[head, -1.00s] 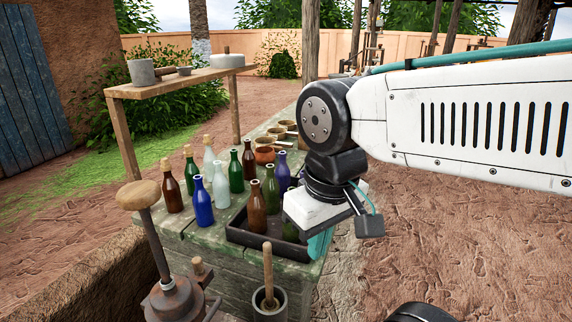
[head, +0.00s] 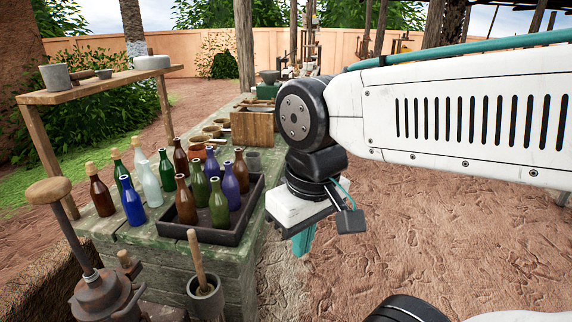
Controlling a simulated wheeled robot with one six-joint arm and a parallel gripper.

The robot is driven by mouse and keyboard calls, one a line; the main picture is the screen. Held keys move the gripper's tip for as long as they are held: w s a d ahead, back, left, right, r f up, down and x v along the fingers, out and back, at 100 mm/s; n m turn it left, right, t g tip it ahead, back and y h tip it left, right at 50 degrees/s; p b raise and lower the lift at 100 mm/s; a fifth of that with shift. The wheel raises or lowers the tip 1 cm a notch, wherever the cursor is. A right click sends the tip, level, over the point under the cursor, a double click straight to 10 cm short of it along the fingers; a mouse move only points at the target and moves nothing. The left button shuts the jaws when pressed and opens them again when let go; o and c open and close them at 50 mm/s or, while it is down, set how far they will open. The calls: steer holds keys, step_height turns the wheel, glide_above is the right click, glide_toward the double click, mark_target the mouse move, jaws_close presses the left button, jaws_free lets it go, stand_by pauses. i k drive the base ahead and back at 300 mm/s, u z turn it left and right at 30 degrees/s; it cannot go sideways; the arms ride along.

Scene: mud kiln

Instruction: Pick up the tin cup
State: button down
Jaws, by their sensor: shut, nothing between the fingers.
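I cannot make out a thing that is surely the tin cup. A small grey cup-like vessel (head: 253,159) stands on the green table behind the bottle tray, close to the wooden box; its material is too small to tell. My gripper (head: 303,242) hangs pointing down to the right of the table, over bare ground. Its teal fingers are shut and empty, partly hidden by the white wrist housing. It is apart from the table and everything on it.
A dark tray (head: 243,222) with several bottles stands at the table's right edge, more bottles left of it. Behind are brown bowls (head: 212,130) and a wooden box (head: 254,127). A shelf (head: 100,84) holds grey vessels. Ground (head: 440,230) on the right is clear.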

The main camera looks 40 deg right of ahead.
mark_target(253, 162)
steer(key=z, duration=0.3)
steer(key=k, duration=0.3)
steer(key=z, duration=1)
steer(key=i, duration=1.9)
steer(key=u, duration=0.35)
